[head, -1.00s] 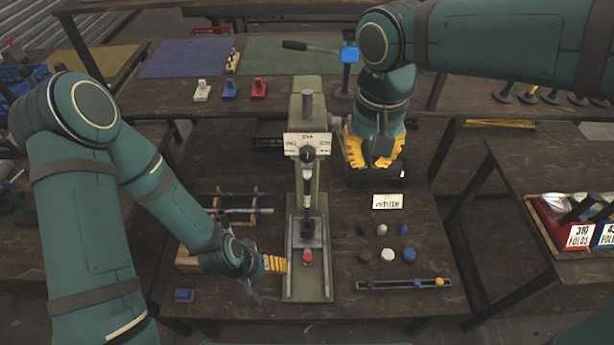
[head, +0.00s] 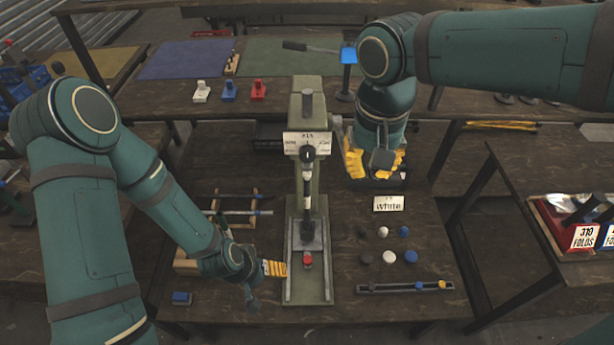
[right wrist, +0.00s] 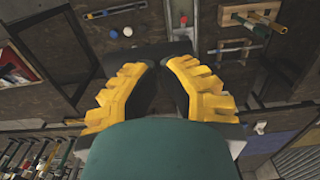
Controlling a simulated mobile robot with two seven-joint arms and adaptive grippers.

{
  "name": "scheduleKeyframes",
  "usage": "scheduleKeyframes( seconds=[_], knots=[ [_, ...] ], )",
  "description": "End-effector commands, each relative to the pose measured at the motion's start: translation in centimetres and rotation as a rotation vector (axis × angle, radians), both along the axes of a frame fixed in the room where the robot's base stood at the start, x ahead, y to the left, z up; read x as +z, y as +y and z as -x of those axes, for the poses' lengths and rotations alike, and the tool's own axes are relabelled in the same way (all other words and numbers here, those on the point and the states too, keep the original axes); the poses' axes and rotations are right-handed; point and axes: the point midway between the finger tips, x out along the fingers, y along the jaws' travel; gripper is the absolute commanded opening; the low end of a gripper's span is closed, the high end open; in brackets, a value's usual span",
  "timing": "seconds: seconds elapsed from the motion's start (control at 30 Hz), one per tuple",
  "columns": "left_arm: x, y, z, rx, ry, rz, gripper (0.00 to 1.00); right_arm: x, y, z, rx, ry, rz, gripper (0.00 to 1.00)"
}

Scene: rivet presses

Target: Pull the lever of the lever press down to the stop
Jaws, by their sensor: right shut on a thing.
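A grey-green press (head: 312,100) stands upright at the middle of the table, with a label on its head. A black ball knob (head: 308,153) shows in front of it, above a black-and-white banded shaft. A red piece (head: 307,260) sits low on its base. My right gripper (head: 374,168) is right of the press head, apart from the knob. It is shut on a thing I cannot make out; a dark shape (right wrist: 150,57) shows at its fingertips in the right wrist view. My left gripper (head: 275,268) is beside the base's left edge; its jaw gap is unclear.
A white label (head: 388,204), several small discs and a dark rail (head: 405,287) lie right of the press. A blue-headed stand (head: 348,56) with a black-gripped bar is on the back table. A wooden frame (head: 235,212) lies left.

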Motion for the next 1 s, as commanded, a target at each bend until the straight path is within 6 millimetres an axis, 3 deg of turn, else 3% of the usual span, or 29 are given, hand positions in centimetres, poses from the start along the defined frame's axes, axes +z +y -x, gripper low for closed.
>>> scheduleKeyframes(
  seconds=[0.37, 1.0],
  knots=[
    [-1.7, 0.0, 0.0, 0.000, 0.000, 0.000, 0.73, -2.1, 0.0, 0.6, -0.001, 0.000, 0.000, 0.00],
    [-2.0, 0.0, 0.0, 0.000, 0.000, 0.000, 0.73, -2.6, 0.0, 0.7, 0.000, 0.000, 0.000, 0.00]
  ],
)
